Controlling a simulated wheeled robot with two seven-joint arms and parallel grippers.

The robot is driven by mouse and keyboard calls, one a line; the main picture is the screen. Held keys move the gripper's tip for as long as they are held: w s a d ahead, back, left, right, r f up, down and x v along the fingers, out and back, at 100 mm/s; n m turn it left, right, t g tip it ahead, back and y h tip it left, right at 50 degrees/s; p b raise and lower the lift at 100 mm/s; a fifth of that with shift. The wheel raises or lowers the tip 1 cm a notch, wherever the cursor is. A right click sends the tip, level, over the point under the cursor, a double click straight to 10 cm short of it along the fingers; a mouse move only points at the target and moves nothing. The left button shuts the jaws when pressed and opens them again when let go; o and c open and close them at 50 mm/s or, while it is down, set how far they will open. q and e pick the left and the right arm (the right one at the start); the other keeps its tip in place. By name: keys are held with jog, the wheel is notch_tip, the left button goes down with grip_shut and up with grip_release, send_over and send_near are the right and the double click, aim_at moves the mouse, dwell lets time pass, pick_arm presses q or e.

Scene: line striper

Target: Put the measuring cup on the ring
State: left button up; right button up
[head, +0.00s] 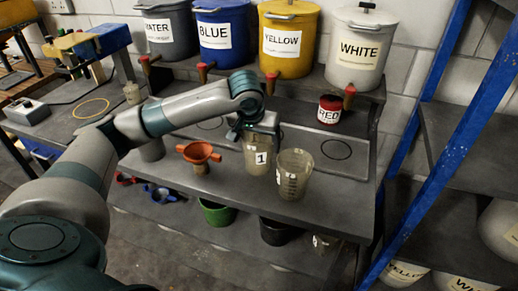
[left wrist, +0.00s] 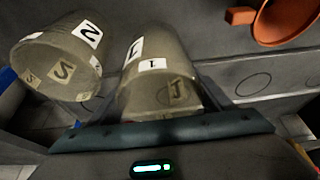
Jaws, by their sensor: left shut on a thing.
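My left gripper (head: 257,128) is shut on a translucent measuring cup labelled 1 (head: 256,155), holding it upright at or just above the grey shelf; contact with the shelf is unclear. The same cup fills the middle of the left wrist view (left wrist: 158,80), between the fingers. A second measuring cup, labelled 2 (head: 294,175), stands just right of it and also shows in the left wrist view (left wrist: 58,58). A yellow ring (head: 90,98) lies on the bench at left. Thin black circles, one at right (head: 337,140), mark the ledge under the taps. My right gripper is not in view.
An orange funnel (head: 198,152) stands left of the cups. Paint buckets with taps line the back, including the white one (head: 360,50). A blue post (head: 425,140) rises at right.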

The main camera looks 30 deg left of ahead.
pick_arm(q)
jog(key=shift+f, duration=1.55)
jog(key=shift+p, duration=0.35)
jog(key=o, duration=0.8)
jog(key=shift+f, duration=0.1)
jog(key=b+v, duration=0.2)
jog(key=v, duration=1)
jog(key=shift+c, duration=0.5)
